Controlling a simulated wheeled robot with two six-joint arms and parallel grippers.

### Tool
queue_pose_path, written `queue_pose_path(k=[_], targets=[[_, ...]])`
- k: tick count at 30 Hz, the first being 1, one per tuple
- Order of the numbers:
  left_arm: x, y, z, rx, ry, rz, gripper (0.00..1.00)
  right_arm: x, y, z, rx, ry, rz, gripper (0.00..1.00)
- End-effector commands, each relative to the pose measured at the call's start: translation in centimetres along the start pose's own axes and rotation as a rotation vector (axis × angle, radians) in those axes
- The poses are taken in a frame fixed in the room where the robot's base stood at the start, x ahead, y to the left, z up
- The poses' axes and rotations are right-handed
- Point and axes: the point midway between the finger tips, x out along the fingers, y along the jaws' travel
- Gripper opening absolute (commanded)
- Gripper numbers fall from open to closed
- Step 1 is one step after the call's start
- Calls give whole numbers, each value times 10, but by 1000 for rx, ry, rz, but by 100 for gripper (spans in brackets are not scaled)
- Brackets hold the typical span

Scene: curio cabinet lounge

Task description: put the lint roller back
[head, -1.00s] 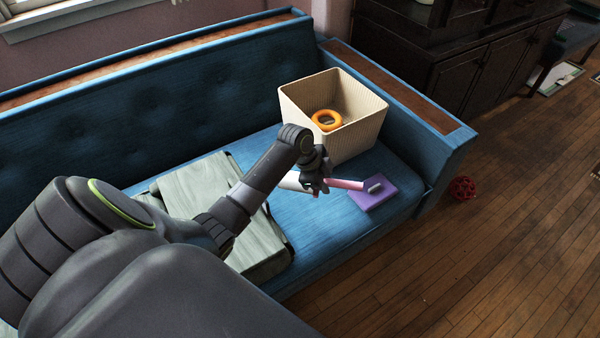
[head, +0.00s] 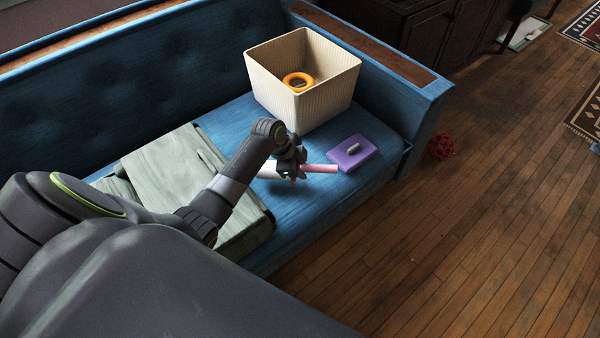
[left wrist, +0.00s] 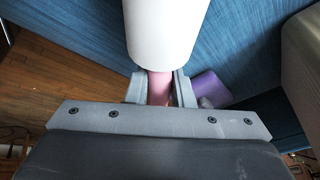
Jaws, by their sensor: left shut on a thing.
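The lint roller has a white roll and a pink handle (head: 320,168). My left gripper (head: 291,172) is shut on its pink handle, above the blue sofa seat. In the left wrist view the white roll (left wrist: 165,35) points away from the gripper, and the pink neck (left wrist: 159,88) sits between the two fingers (left wrist: 156,90). In the head view the roll is partly hidden behind the gripper. A cream ribbed basket (head: 318,98) stands on the sofa behind the gripper, with an orange ring (head: 298,82) inside. My right gripper is not in view.
A purple block (head: 352,153) with a small grey piece on top lies on the seat, right of the handle. Grey-green wooden boards (head: 170,165) lie on the seat at left. A red ball-like object (head: 441,146) is on the wooden floor, which is mostly clear.

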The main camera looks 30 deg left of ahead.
Motion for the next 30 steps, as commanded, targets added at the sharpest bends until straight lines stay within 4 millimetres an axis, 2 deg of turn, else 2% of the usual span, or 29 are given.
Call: queue_pose_path(k=[1, 3, 14, 15, 20, 30], targets=[[11, 3, 4, -1, 0, 3, 0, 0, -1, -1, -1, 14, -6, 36], [18, 4, 7, -1, 0, 2, 0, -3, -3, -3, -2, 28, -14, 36], [22, 4, 9, 0, 0, 0, 0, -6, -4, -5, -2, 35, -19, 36], [22, 4, 9, 0, 0, 0, 22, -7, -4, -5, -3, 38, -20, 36], [22, 4, 9, 0, 0, 0, 43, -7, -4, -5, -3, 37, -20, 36], [17, 4, 7, 0, 0, 0, 43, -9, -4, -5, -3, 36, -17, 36]])
